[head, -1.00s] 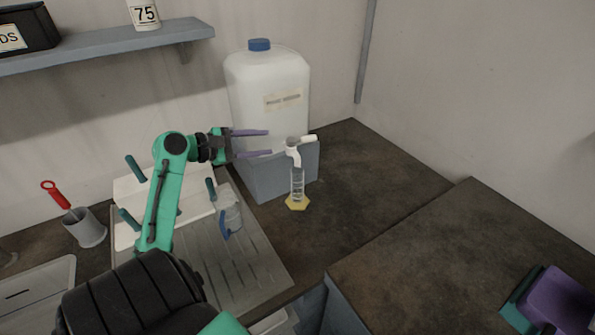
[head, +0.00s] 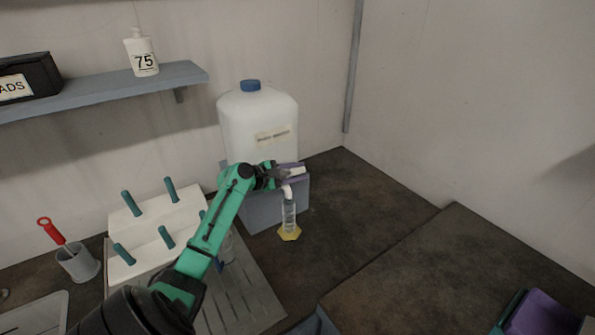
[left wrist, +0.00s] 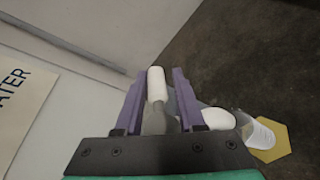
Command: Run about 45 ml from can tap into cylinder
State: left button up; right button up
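The white can (head: 258,125) with a blue cap stands on a grey block (head: 262,212). Its white tap shows at the front, with the lever (head: 297,171) pointing right and the spout (head: 287,191) pointing down. The clear cylinder (head: 289,215) stands upright on its yellow base below the spout; I cannot tell its liquid level. My left gripper (head: 297,173) is at the tap, fingers apart. In the left wrist view the lever (left wrist: 156,84) lies between the two purple fingers (left wrist: 156,98), with gaps beside it. A purple and teal part at bottom right (head: 543,316) looks like my right gripper, cut off by the frame.
A white peg rack (head: 150,222) and a ridged drainer (head: 245,290) lie left of the cylinder. A grey cup (head: 78,264) holds a red-handled tool. A shelf (head: 110,93) carries a bottle marked 75. The dark worktop (head: 365,205) right of the cylinder is clear.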

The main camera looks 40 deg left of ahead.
pick_arm(q)
jog(key=shift+s, duration=0.1)
grip_shut()
jog(key=shift+f, duration=0.2)
dwell(1.1)
